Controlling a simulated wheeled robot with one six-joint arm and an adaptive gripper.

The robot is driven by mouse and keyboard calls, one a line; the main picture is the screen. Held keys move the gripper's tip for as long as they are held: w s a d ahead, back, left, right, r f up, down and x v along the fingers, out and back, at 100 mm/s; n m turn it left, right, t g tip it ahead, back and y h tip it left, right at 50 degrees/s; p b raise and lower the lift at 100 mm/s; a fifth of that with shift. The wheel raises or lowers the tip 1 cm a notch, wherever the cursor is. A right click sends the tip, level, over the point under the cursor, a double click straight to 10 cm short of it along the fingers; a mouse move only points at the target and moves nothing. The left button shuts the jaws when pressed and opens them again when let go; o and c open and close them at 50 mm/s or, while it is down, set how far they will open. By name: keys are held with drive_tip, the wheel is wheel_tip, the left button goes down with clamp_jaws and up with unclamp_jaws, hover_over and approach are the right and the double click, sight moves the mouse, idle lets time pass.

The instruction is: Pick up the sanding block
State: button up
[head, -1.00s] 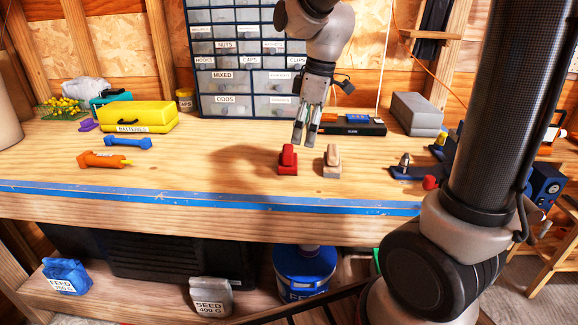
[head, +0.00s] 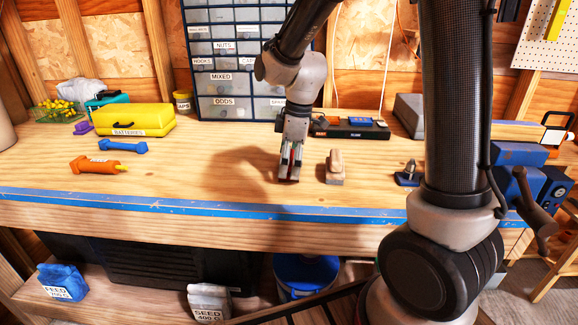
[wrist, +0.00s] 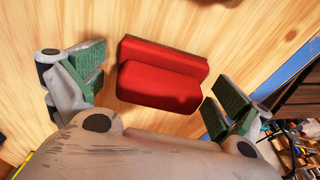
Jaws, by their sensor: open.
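A red block (wrist: 160,82) with a raised red grip and a dark base edge lies on the wooden bench; it looks like a sanding block. My gripper (wrist: 157,88) is open, with one green-padded finger on each side of the red block and a gap visible at both sides. In the head view my gripper (head: 290,164) points down over the red block (head: 289,181), hiding most of it. A tan block (head: 335,168) of similar shape, with a wooden grip, stands just to the right, apart from the gripper.
The workbench (head: 210,180) has a blue-taped front edge. A yellow batteries case (head: 130,119), a blue tool (head: 122,146) and an orange tool (head: 95,166) lie left. A drawer cabinet (head: 222,88) stands behind. Bench left of the gripper is clear.

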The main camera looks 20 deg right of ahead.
drive_tip(key=c, duration=1)
drive_tip(key=shift+c, duration=0.2)
wheel_tip(320, 180, up, 10)
drive_tip(key=shift+o, duration=1.3)
drive_tip(key=shift+c, duration=0.5)
drive_tip(key=shift+s, duration=0.1)
